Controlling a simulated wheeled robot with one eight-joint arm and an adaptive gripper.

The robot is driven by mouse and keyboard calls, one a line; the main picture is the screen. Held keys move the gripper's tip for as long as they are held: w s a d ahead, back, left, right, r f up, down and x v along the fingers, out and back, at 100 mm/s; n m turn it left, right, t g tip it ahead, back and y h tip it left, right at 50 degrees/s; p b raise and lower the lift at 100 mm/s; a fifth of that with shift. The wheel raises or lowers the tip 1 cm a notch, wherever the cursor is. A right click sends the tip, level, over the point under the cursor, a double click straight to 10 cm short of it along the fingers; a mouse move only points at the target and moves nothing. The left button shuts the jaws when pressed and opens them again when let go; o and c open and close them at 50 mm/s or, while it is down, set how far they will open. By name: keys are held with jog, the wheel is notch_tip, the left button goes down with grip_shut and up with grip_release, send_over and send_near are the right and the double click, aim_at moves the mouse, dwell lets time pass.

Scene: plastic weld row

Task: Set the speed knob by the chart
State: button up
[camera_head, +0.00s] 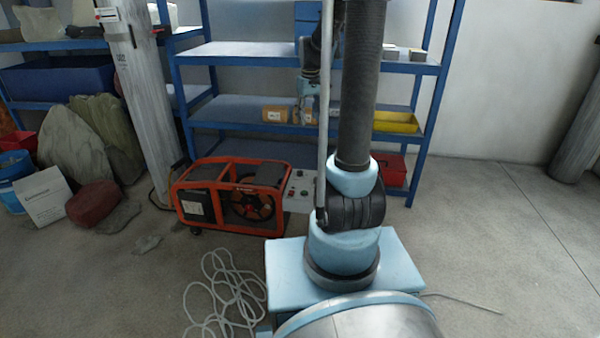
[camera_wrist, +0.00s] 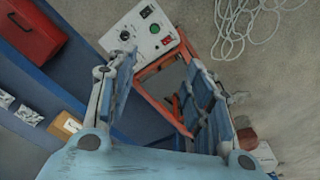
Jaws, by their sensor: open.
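A pale control panel (camera_head: 299,190) sits at the right end of an orange-framed machine (camera_head: 228,228). In the wrist view the panel (camera_wrist: 138,32) shows rotated at the top, with a green part (camera_wrist: 146,11), a red part (camera_wrist: 166,40) and a small dark knob (camera_wrist: 125,35) near one edge. Its markings are too small to read. My gripper (camera_wrist: 163,62) is open and empty, its fingers spread below the panel in the picture and apart from it.
A blue shelf rack (camera_head: 250,144) stands behind the machine, with a yellow bin (camera_head: 395,122) and boxes. A red box (camera_head: 392,169) is at its lower right. A pale coiled cable (camera_head: 222,295) lies on the floor in front. The floor at right is mostly clear.

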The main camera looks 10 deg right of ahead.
jog(key=w+f+n, duration=0.2)
jog(key=w+f, duration=0.7)
jog(key=w, duration=0.5)
jog(key=n+g, duration=0.1)
send_near(300, 171)
notch_tip(300, 171, down, 9)
jog(key=shift+r, duration=0.2)
jog(key=c, duration=1.1)
